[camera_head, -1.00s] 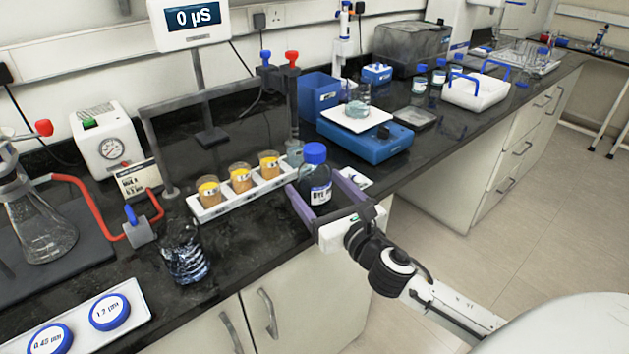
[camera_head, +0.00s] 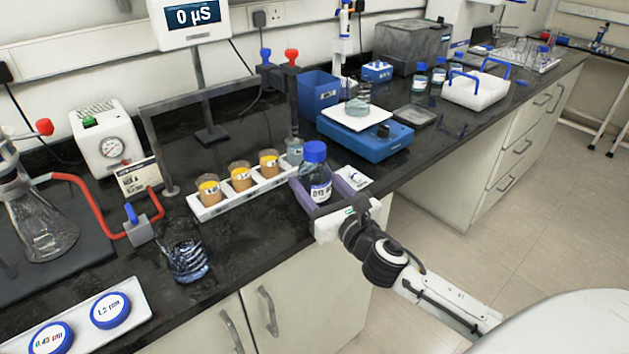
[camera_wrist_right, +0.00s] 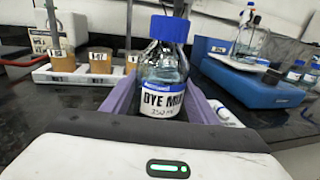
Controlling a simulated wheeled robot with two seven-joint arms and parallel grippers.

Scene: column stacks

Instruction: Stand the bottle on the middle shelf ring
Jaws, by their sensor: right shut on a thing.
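The bottle (camera_head: 319,180) is clear with a blue cap and a white label reading "DYE MIX". It stands upright between the purple fingers of my right gripper (camera_head: 325,197), near the bench's front edge. In the right wrist view the bottle (camera_wrist_right: 162,72) is close and central, with the fingers of the right gripper (camera_wrist_right: 165,95) on both sides, shut on it. Its base is partly hidden, and I cannot tell whether it touches the bench. I cannot make out a shelf ring for certain in either view. My left gripper is not in view.
Left of the bottle, a white rack (camera_head: 211,211) holds three amber jars. A beaker (camera_head: 184,250) stands left on the black bench (camera_head: 235,250). Behind right is a blue balance or stirrer (camera_head: 362,141) with a beaker on it.

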